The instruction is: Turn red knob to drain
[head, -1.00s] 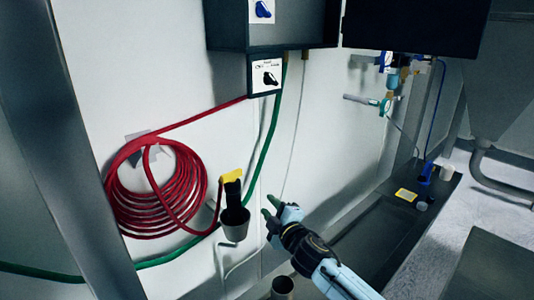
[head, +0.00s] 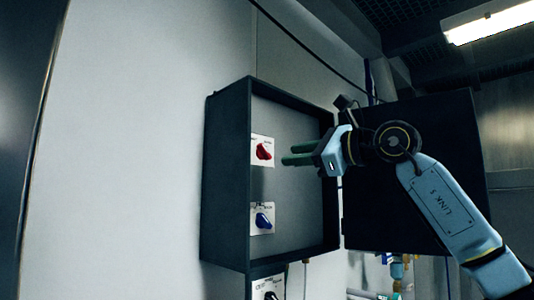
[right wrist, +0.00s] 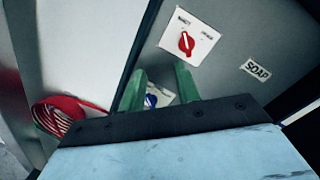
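The red knob (head: 264,151) sits on a white plate in the upper part of an open dark box (head: 228,180) on the wall. In the right wrist view the red knob (right wrist: 186,43) shows unobstructed on its labelled plate, beyond the fingertips. My right gripper (head: 284,154) is at the box opening, just right of the red knob and at about its height. Its two green fingers are apart with nothing between them, and it appears not to touch the knob. It also shows in the right wrist view (right wrist: 160,73). My left gripper is out of view.
A blue knob (head: 263,221) sits below the red one, and a black knob (head: 270,294) lower still. The box's dark door (head: 440,120) hangs open behind my right arm. The right wrist view shows a SOAP label (right wrist: 257,69) and a coiled red hose (right wrist: 58,118).

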